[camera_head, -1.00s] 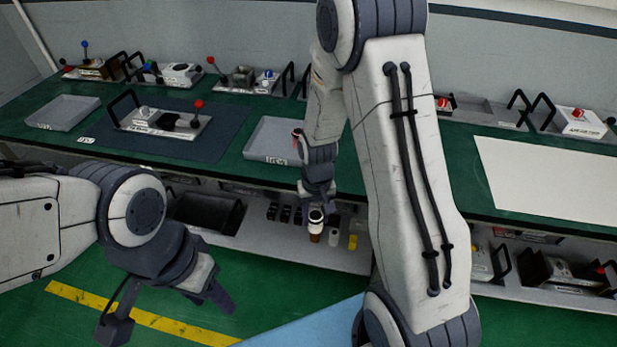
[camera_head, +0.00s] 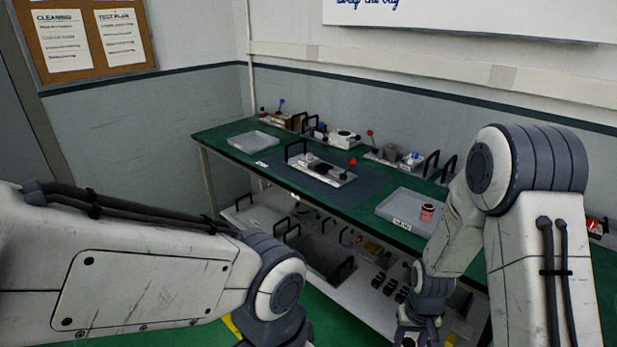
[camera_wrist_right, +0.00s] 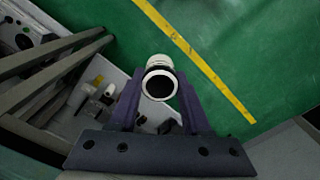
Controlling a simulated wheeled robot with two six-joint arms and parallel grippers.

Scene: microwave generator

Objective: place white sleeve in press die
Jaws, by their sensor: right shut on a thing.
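The white sleeve (camera_wrist_right: 159,62) is held between the fingers of my right gripper (camera_wrist_right: 159,100) in the right wrist view, with its round dark opening facing the camera. In the head view my right gripper (camera_head: 412,338) is low at the bottom edge, in front of the bench, and mostly cut off. A fixture with a red-knobbed lever (camera_head: 320,170) sits on the dark mat in the middle of the bench. I cannot tell whether it holds the press die; its recess is too small to make out. My left arm shows, but its gripper is outside the view.
The green bench (camera_head: 228,130) carries a grey tray (camera_head: 254,143) at left and another tray (camera_head: 398,221) at right, with a red and white part (camera_head: 427,211) at its edge. More lever fixtures (camera_head: 393,157) line the back. A lower shelf (camera_head: 345,299) holds several small parts.

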